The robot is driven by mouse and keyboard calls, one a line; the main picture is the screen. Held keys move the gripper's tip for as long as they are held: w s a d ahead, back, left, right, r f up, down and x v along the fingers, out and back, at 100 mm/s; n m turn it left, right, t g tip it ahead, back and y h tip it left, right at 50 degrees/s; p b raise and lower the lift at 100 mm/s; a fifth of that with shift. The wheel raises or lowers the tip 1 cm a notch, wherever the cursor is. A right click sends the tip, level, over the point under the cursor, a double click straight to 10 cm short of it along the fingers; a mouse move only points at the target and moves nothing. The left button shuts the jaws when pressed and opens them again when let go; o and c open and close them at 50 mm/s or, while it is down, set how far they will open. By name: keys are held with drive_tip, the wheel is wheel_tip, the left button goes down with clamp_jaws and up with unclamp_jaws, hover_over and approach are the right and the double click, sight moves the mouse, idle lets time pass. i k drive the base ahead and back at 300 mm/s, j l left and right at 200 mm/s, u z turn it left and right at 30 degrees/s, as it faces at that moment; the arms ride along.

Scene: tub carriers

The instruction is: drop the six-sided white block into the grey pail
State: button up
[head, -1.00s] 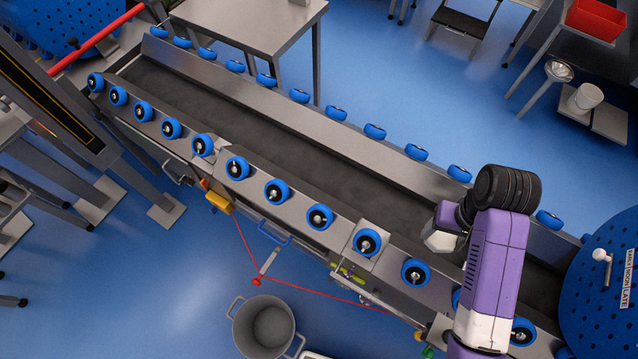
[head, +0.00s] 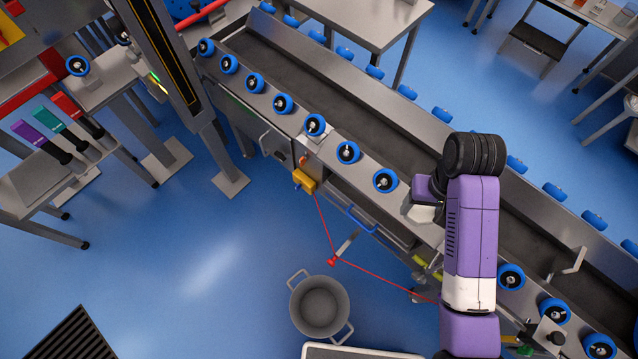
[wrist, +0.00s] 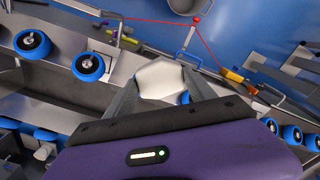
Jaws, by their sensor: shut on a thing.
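The white block (wrist: 160,78) is held between the two fingers of my gripper (wrist: 165,92) in the wrist view; its faceted end shows. In the head view the block (head: 426,214) is a small pale shape beside my purple arm, over the near side of the conveyor, and the arm hides most of the gripper. The grey pail (head: 319,305) stands on the blue floor in front of the conveyor, lower left of my gripper. It has two side handles and looks empty. In the wrist view the pail (wrist: 190,5) is partly cut off at the top edge.
The conveyor (head: 330,95), with blue wheels along both rails, runs diagonally between my arm and the far floor. A red cord (head: 375,276) hangs along its near side, close to the pail. A pale-edged mat or tray (head: 350,352) lies just below the pail.

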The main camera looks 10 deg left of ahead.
sight(322, 298)
drive_tip(key=l+u, duration=0.1)
drive_tip(key=u, duration=0.4)
drive_tip(key=k+u, duration=0.15)
drive_tip(key=u, duration=0.85)
drive_tip(key=k+j+u, duration=0.1)
drive_tip(key=u, duration=1.65)
drive_tip(key=j+u, duration=0.15)
drive_tip(key=u, duration=0.2)
drive_tip(key=j+u, duration=0.1)
drive_tip(key=u, duration=0.25)
drive_tip(key=j+u, duration=0.15)
drive_tip(key=u, duration=0.25)
drive_tip(key=i, duration=0.2)
drive_tip(key=i+l+z, duration=0.1)
drive_tip(key=z, duration=1.3)
drive_tip(key=j+z, duration=0.1)
drive_tip(key=z, duration=0.75)
drive_tip(key=j+z, duration=0.15)
drive_tip(key=z, duration=0.7)
drive_tip(key=j+z, duration=0.1)
drive_tip(key=z, duration=0.8)
